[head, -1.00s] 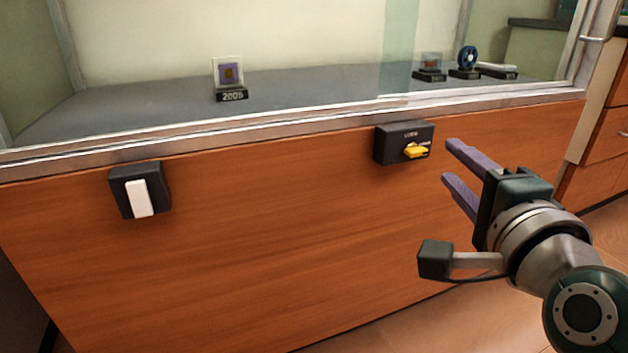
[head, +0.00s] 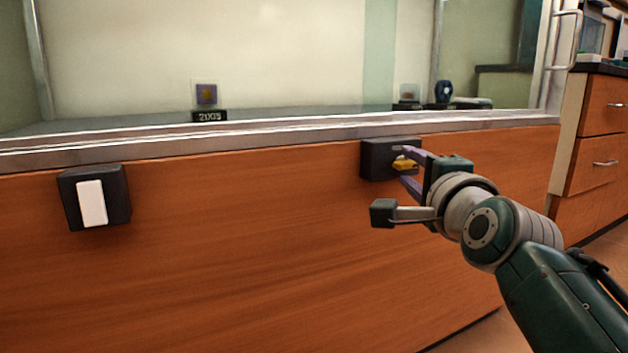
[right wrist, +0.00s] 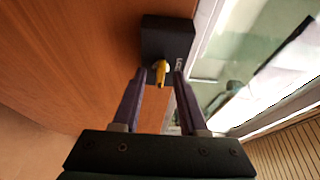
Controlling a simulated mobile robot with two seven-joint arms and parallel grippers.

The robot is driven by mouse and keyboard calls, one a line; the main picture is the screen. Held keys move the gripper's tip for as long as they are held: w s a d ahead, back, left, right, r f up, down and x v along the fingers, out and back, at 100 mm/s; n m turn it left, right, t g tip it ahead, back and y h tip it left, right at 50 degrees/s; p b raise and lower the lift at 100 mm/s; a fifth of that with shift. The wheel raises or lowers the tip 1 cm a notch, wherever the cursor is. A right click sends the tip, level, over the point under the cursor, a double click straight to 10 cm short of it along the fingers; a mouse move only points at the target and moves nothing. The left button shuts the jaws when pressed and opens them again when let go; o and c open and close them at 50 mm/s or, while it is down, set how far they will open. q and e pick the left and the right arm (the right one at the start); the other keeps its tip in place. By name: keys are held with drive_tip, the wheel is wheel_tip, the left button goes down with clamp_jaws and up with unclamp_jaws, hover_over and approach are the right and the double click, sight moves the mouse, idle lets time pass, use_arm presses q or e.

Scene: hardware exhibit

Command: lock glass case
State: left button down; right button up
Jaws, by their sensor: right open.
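The glass case (head: 270,60) has a metal lower frame over a wooden front panel. A black lock box (head: 377,160) with a yellow knob (head: 403,165) is mounted on that panel, just under the frame. In the right wrist view the lock box (right wrist: 167,38) is ahead and the yellow knob (right wrist: 161,70) lies between the tips of the purple fingers. My right gripper (head: 408,168) is open around the knob, one finger above and one below; I cannot tell whether they touch it. The right gripper also shows in the right wrist view (right wrist: 160,78). My left gripper is not in view.
A black box with a white rocker switch (head: 92,203) is on the panel at left. Inside the case stand a "2005" exhibit (head: 207,100) and several small exhibits at right. Wooden drawers (head: 600,140) stand beyond the case at right.

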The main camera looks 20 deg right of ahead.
drive_tip(key=shift+w+d, duration=0.1)
drive_tip(key=shift+w, duration=0.1)
clamp_jaws()
idle(0.3)
